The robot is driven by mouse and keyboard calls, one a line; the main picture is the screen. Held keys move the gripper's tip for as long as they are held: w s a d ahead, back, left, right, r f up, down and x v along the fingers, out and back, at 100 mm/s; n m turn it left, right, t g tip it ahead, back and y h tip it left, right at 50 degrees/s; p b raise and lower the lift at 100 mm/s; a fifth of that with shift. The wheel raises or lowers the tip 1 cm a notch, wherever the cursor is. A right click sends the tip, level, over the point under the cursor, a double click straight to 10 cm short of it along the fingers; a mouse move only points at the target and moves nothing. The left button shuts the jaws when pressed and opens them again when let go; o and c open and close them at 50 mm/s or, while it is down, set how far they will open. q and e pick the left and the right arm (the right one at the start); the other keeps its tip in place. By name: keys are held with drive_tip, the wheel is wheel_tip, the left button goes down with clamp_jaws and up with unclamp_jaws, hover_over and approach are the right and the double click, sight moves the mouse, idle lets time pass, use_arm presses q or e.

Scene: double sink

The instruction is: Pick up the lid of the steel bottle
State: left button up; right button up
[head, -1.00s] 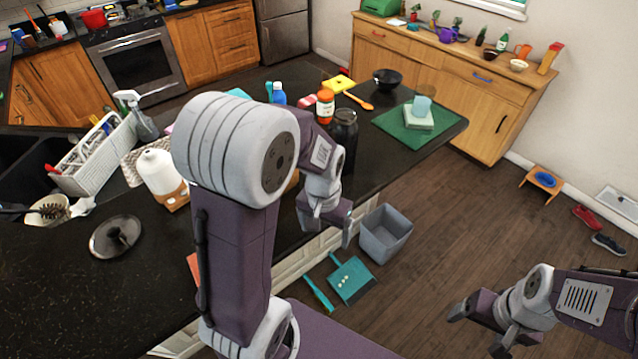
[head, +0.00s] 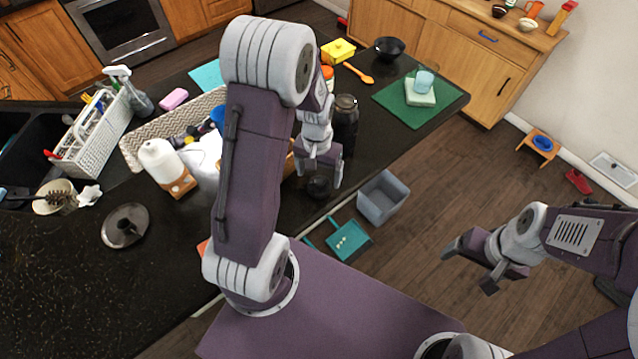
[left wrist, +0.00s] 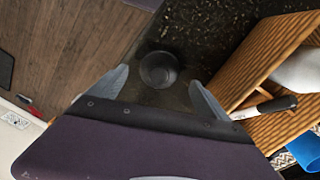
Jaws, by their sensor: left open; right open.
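A small round black lid (head: 318,187) lies on the dark counter near its front edge. In the left wrist view the lid (left wrist: 158,68) sits between the fingertips, with a gap to each. My left gripper (head: 319,178) is open and empty, pointing down over the lid; its fingers show in the left wrist view (left wrist: 159,78). A dark jar-like container with a lid (head: 345,118) stands behind the gripper, partly covered; I cannot tell whether it is the steel bottle. My right gripper (head: 468,268) is open and empty over the floor, off the counter.
A wooden holder (left wrist: 265,65) stands close to the right of my left gripper in the wrist view. A white bottle (head: 160,160), a pot lid (head: 125,226) and a white rack (head: 92,140) are on the counter's left. A grey bin (head: 382,197) stands on the floor.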

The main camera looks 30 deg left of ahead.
sight(319, 180)
use_arm(q)
wheel_tip(319, 180, down, 4)
drive_tip(key=shift+r+p, duration=0.1)
drive_tip(key=shift+p, duration=0.5)
drive_tip(key=shift+s+d+f, duration=0.1)
drive_tip(key=shift+d+f, duration=0.05)
drive_tip(key=shift+f, duration=0.05)
drive_tip(key=shift+s, duration=0.1)
drive_tip(key=c, duration=1.5)
drive_tip(key=shift+o, duration=0.2)
drive_tip(key=shift+r, duration=0.1)
